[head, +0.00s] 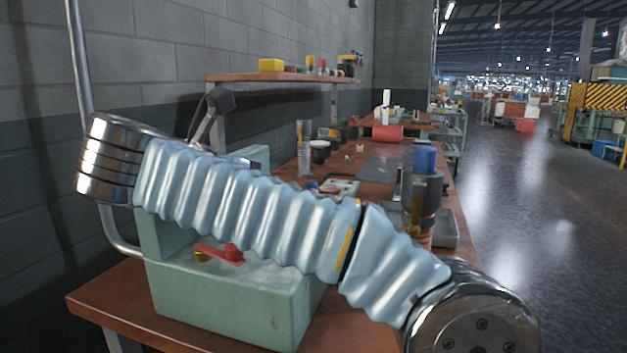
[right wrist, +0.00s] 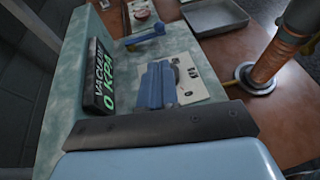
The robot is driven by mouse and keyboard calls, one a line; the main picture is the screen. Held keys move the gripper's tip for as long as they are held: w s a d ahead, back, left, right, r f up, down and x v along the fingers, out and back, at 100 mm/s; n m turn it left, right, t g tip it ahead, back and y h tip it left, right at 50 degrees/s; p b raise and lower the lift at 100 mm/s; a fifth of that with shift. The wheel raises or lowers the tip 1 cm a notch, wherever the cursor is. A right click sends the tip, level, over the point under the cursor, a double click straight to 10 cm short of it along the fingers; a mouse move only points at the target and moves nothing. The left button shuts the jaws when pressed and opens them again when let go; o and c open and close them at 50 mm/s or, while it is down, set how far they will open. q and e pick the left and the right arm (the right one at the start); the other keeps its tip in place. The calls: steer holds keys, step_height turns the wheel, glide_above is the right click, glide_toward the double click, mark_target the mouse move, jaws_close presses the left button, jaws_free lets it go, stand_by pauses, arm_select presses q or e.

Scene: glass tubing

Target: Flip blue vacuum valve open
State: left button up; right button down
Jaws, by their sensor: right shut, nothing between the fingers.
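The blue vacuum valve lever (right wrist: 146,37) shows in the right wrist view, lying across the top of the green box, beyond a white plate. My right gripper (right wrist: 157,68) is shut with nothing between its blue fingers. Its tips show over the white plate, short of the blue lever and apart from it in the picture. I cannot tell their height above the plate. In the head view my right arm crosses in front of the green box (head: 240,312), hiding the blue lever and the gripper. My left gripper is not in view.
A display reading "VACUUM 0 KPA" (right wrist: 100,80) stands left of the white plate (right wrist: 193,85). A red lever (head: 220,253) sits on the green box's front side. A banded upright column (head: 421,208) and a grey tray (right wrist: 215,14) stand on the wooden bench (head: 90,301).

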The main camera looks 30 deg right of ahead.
steer(key=x, duration=0.4)
steer(key=p+x, duration=0.1)
steer(key=x, duration=0.4)
steer(key=r+x, duration=0.1)
steer(key=x, duration=0.4)
steer(key=shift+d+p, duration=0.15)
steer(key=shift+p, duration=0.15)
